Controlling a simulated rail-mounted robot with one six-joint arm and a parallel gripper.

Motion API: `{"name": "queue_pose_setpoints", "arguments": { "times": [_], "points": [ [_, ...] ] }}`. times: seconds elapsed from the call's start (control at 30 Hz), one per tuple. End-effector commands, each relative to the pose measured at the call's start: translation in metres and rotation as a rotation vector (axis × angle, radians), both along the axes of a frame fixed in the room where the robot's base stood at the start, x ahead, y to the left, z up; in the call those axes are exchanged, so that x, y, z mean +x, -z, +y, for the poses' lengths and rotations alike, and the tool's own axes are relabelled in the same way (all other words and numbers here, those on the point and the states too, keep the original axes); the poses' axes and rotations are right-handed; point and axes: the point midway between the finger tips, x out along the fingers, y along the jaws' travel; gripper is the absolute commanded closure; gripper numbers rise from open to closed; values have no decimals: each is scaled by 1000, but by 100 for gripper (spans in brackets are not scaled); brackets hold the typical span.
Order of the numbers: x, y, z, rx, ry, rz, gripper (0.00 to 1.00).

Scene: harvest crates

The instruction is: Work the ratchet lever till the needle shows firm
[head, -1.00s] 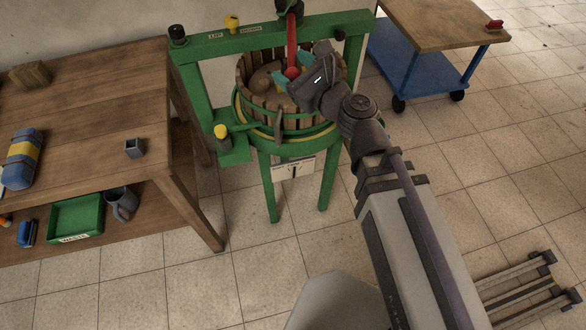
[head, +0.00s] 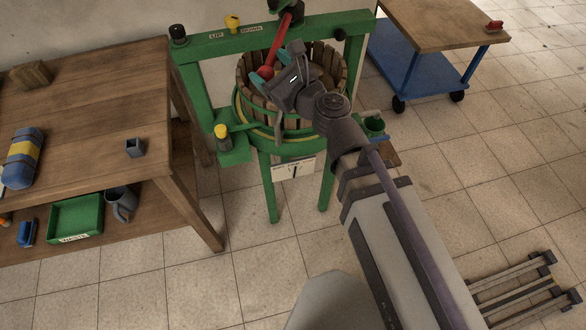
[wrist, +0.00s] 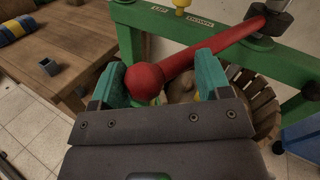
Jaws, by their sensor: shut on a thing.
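The red ratchet lever (head: 284,42) hangs tilted from a dark hub (head: 287,8) on the green press frame, its round end low and to the left. My gripper (head: 264,78) is shut on the lever's round end, above the wooden basket. In the wrist view the red ball (wrist: 144,81) sits between the teal fingers of my gripper (wrist: 160,82), and the bar runs up right to the hub (wrist: 270,20). A yellow knob (head: 232,22) stands on the crossbeam by two labels, one reading DOWN.
The slatted basket (head: 247,75) stands in the green press frame (head: 193,88). A wooden workbench (head: 90,110) is close on the left, with a blue and yellow roll. A blue cart (head: 425,65) stands at the back right.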

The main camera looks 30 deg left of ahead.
Motion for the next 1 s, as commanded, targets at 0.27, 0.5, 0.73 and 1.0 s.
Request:
{"name": "queue_pose_setpoints", "arguments": {
  "times": [0.27, 0.5, 0.73, 1.0],
  "points": [
    [12, -1, -13, 0, 9, -1, 63],
    [30, -1, -49, 2, 16, 0, 72],
    [37, -1, -66, 1, 10, 1, 77],
    [37, 0, -68, 0, 7, 0, 78]
  ]
}}
